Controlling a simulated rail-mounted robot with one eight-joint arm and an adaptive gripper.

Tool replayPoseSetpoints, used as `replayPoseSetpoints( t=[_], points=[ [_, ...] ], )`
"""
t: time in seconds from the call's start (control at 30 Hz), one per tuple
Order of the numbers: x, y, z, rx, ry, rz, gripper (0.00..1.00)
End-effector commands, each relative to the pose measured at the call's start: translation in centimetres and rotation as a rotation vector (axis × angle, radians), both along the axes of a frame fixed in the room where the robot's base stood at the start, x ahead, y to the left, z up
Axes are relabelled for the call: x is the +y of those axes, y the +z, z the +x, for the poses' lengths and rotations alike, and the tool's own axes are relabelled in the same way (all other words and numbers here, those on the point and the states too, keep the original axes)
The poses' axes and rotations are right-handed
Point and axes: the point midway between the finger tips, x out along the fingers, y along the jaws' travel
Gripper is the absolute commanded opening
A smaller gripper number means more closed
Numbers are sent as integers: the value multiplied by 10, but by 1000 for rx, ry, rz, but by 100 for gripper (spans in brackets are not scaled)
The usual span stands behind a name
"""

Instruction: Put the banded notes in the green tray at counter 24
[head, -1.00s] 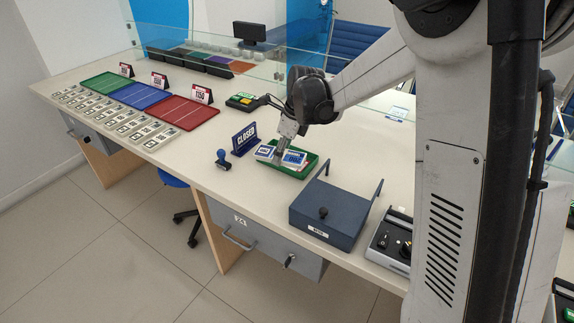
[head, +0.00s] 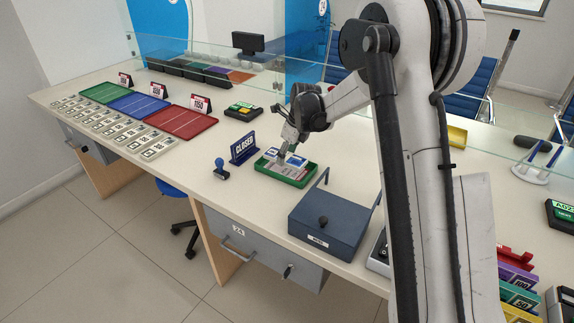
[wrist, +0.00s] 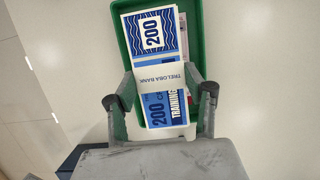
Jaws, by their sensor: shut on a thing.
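The green tray (head: 284,180) lies on the counter right of the CLOSED sign, above the drawer marked 24 (head: 238,229). My gripper (head: 282,156) points down into it. In the wrist view, my gripper (wrist: 164,97) is shut across the blue-and-white banded notes (wrist: 152,32), with a finger on each side of their white paper band. The notes lie within the tray's outline; whether they touch its floor I cannot tell. In the head view the blue ends of the notes (head: 297,160) show beside the fingers. Another paper edge shows under them.
A dark blue box (head: 325,222) stands close right of the tray. The CLOSED sign (head: 243,143) and a blue stamp (head: 221,165) stand to its left. A glass screen runs behind.

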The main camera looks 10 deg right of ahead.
Motion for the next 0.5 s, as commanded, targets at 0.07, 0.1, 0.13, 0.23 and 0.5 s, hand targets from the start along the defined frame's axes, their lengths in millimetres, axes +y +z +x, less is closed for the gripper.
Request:
replayPoseSetpoints(
  t=[0.07,0.1,0.13,0.23,0.5],
  points=[
    [-3,-3,4,0,0,0,16],
    [-3,-4,5,0,0,0,16],
    [-3,-5,6,0,0,0,16],
    [-4,-11,7,0,0,0,16],
    [-3,-44,6,-1,0,-1,16]
  ],
)
